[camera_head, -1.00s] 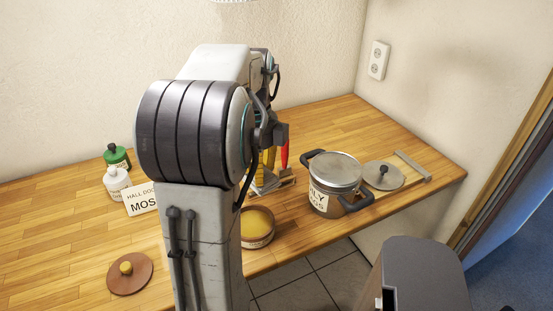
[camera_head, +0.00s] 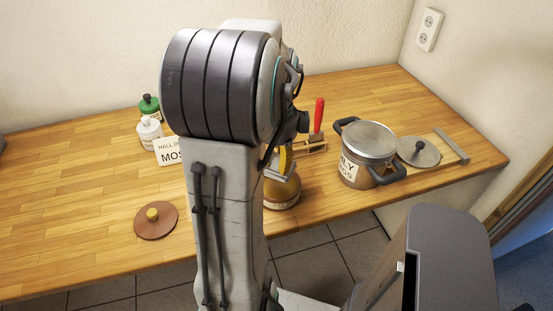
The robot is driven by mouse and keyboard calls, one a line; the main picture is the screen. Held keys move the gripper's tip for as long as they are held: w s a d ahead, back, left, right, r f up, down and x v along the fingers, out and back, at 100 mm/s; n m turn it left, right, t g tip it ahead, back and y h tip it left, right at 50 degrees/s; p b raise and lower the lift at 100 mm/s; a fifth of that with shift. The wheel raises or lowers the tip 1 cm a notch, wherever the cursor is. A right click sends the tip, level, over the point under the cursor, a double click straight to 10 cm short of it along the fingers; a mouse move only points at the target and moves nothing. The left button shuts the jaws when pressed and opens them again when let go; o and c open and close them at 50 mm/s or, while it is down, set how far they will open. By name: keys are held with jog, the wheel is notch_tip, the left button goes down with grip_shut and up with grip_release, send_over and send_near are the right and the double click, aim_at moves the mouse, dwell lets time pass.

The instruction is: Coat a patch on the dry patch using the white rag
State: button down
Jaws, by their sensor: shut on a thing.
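My arm fills the middle of the view and hides most of my gripper (camera_head: 280,170). The part that shows is low over a round tin (camera_head: 284,202) with yellowish contents, at the counter's front edge. It is shut on a yellow thing (camera_head: 287,157), partly hidden, whose kind I cannot tell. Whether it touches the contents is unclear. I cannot make out a white rag or a dry patch. A red handle (camera_head: 319,114) stands upright in a low wooden rack (camera_head: 316,148) behind.
A lidded metal pot (camera_head: 368,139) with black handles stands right of the rack. A grey lid (camera_head: 418,152) lies on a board beside it. The left counter is clear.

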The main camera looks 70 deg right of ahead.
jog(key=b, duration=0.4)
send_over(276, 189)
jog(key=shift+d+f, duration=0.1)
jog(key=shift+f, duration=2.55)
jog(key=shift+f+b, duration=0.55)
jog(key=shift+r, duration=0.1)
jog(key=shift+r+p, duration=3.05)
jog(key=shift+r, duration=0.45)
